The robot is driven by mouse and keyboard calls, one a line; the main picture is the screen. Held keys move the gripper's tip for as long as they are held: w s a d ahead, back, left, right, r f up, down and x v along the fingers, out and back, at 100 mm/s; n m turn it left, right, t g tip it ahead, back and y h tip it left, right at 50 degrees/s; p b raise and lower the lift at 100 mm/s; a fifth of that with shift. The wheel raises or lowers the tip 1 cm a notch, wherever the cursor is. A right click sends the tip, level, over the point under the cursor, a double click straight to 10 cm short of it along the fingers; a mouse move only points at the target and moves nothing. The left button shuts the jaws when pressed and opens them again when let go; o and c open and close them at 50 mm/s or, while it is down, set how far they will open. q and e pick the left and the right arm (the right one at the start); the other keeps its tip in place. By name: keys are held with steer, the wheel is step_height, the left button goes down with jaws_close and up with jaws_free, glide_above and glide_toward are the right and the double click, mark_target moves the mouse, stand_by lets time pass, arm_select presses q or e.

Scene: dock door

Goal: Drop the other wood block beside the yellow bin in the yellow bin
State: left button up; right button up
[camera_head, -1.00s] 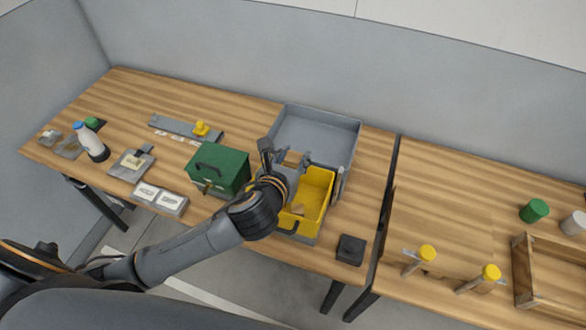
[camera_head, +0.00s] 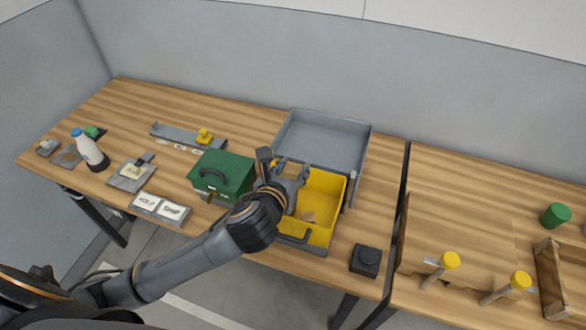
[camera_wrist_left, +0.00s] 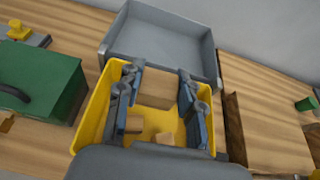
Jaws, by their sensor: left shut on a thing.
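The yellow bin (camera_head: 338,194) stands open on the table, with a small wood block (camera_head: 308,216) on its floor. In the left wrist view two small wood pieces (camera_wrist_left: 165,138) show in the bin (camera_wrist_left: 95,112). My left gripper (camera_head: 290,174) is over the back left part of the bin. It is shut on a wood block (camera_wrist_left: 157,93), seen between the fingers in the left wrist view. The held block is mostly hidden by the gripper in the head view. My right gripper is not in view.
A green box (camera_head: 222,175) stands close left of the bin. An open grey bin (camera_head: 362,150) is right behind it. A black block (camera_head: 365,260) lies to the right near the front edge. A second table with yellow-topped pegs (camera_head: 450,260) is further right.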

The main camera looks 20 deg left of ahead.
arm_select(q)
steer(key=shift+f, duration=0.1)
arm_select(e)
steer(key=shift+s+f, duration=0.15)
arm_select(q)
steer(key=o, duration=0.9)
steer(key=shift+o, duration=0.4)
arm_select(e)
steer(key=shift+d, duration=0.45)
arm_select(q)
steer(key=shift+s, duration=0.1)
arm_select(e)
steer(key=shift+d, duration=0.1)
arm_select(q)
steer(key=v, duration=0.7)
steer(key=shift+s, duration=0.2)
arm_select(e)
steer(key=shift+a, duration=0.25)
